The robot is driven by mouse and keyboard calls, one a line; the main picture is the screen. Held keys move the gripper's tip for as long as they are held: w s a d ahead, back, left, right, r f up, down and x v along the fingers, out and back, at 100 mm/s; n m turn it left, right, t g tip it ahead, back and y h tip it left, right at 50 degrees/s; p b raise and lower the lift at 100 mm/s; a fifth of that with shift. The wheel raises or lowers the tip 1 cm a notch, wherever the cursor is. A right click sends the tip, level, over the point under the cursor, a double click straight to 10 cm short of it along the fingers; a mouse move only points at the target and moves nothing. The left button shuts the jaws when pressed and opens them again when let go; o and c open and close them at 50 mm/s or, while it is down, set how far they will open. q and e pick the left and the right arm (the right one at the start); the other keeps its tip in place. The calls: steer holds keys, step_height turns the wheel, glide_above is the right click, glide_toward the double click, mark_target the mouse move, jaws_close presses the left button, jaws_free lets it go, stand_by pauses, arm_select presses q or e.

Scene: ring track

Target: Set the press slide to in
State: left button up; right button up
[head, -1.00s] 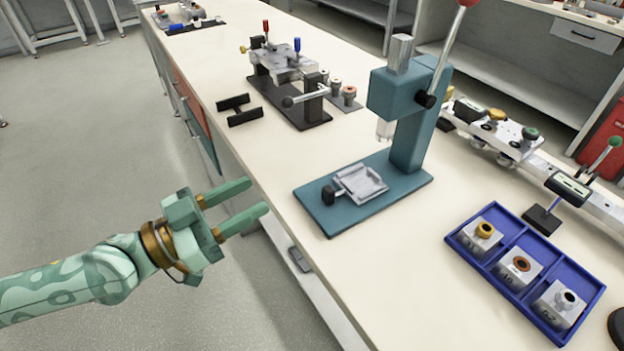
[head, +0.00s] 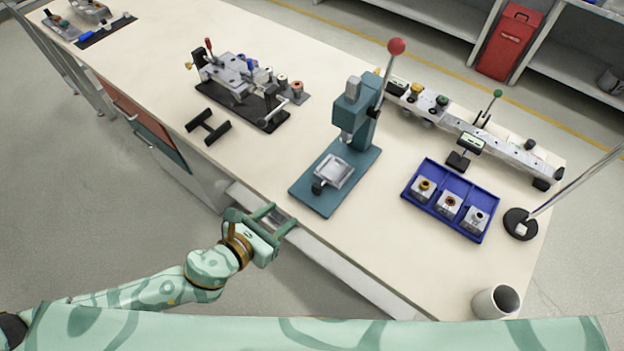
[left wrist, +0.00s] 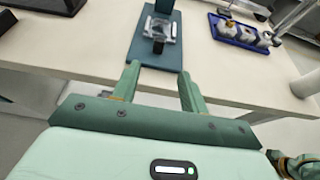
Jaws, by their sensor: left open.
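The teal arbor press (head: 351,112) stands on the bench with its red-knobbed lever (head: 396,47) raised. On its base plate (head: 316,196) sits the metal press slide (head: 334,171) with a black knob (head: 318,187) at its front. The slide is near the front part of the base, out in front of the ram. In the left wrist view the slide (left wrist: 161,27) and its black knob (left wrist: 158,46) lie beyond the fingertips. My left gripper (head: 279,217) is open and empty, just off the bench's front edge. It also shows in the left wrist view (left wrist: 158,78).
A blue tray (head: 406,194) with several labelled blocks lies right of the press. A clamping fixture (head: 240,90) and a black H-shaped piece (head: 208,127) lie to the left. A white cup (head: 495,302) and a round lamp base (head: 520,224) stand at the right.

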mark_target(314, 188)
arm_select(q)
steer(key=b+x, duration=0.3)
steer(key=x, duration=1.1)
steer(key=shift+w+f+b, duration=0.15)
steer(key=shift+f+b, duration=0.1)
steer(key=shift+b, duration=0.1)
steer(key=shift+w+d+f, duration=0.15)
steer(key=shift+w+d, duration=0.3)
steer(key=shift+w, duration=0.05)
jaws_close()
